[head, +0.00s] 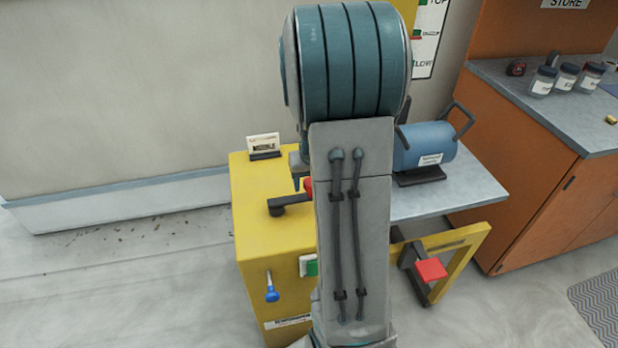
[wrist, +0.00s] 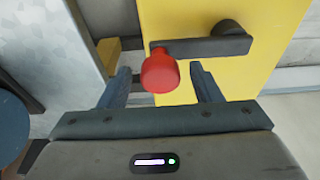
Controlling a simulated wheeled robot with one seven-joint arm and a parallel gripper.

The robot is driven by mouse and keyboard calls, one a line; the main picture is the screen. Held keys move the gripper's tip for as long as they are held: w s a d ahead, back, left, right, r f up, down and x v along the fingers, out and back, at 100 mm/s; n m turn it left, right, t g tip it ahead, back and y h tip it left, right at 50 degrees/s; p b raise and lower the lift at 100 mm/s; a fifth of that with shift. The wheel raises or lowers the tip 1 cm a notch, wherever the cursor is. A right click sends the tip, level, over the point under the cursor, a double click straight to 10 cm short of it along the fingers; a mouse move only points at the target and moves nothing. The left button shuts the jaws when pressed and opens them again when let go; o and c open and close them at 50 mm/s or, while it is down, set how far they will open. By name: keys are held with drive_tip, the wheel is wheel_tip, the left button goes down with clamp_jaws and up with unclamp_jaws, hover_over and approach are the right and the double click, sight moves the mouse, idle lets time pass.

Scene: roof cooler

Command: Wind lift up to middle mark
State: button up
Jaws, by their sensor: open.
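The lift is a yellow cabinet (head: 245,200) with a grey platform (head: 455,190) on its right side. A dark crank arm (head: 285,204) lies on the cabinet top, with a red knob (head: 308,186) at its end, partly hidden by my arm. In the wrist view the red knob (wrist: 160,73) stands between the two fingers of my open gripper (wrist: 160,85), with a gap on each side. The crank arm (wrist: 215,46) runs right from the knob to its round hub. A height scale (head: 427,40) on the wall shows TOP and LOW, with a red pointer; its middle is partly hidden.
A blue cylinder (head: 425,147) with dark handles rests on the platform. A blue-handled lever (head: 271,290), a green button (head: 309,265) and a red pedal (head: 431,269) are on the lift. An orange cabinet (head: 530,170) with jars stands at right.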

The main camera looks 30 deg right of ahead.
drive_tip(key=c, duration=1.3)
drive_tip(key=shift+o, duration=0.2)
drive_tip(key=shift+w+d+r, duration=0.15)
drive_tip(key=shift+w, duration=0.35)
drive_tip(key=o, duration=1.3)
drive_tip(key=shift+w, duration=0.15)
drive_tip(key=shift+c, duration=0.2)
drive_tip(key=shift+r+p, duration=2.9)
drive_tip(key=shift+r, duration=1.05)
